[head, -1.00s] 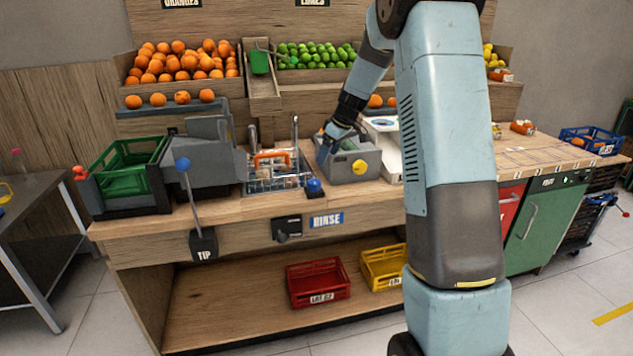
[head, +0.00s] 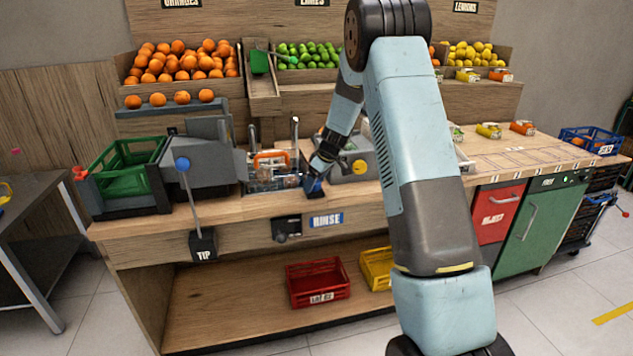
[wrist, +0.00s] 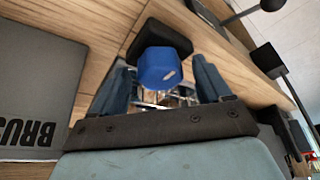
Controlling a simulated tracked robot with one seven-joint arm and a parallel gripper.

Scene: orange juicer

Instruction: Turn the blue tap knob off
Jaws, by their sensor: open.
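The blue tap knob (wrist: 163,68) is a faceted blue cap on a black base (wrist: 160,38). In the wrist view it sits between and a little beyond the two blue fingers of my gripper (wrist: 162,88), with a gap visible on each side. My gripper is open and empty. In the head view my gripper (head: 314,182) is low at the counter's front edge, right above the RINSE sign (head: 326,220). There the knob and the blue fingers overlap and I cannot separate them.
A grey box with a yellow knob (head: 359,167) stands just right of my gripper. The wire rinse basket (head: 270,182) with an orange handle is to the left. A blue-balled lever (head: 190,195) marked TIP stands further left. Red (head: 318,282) and yellow crates sit below.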

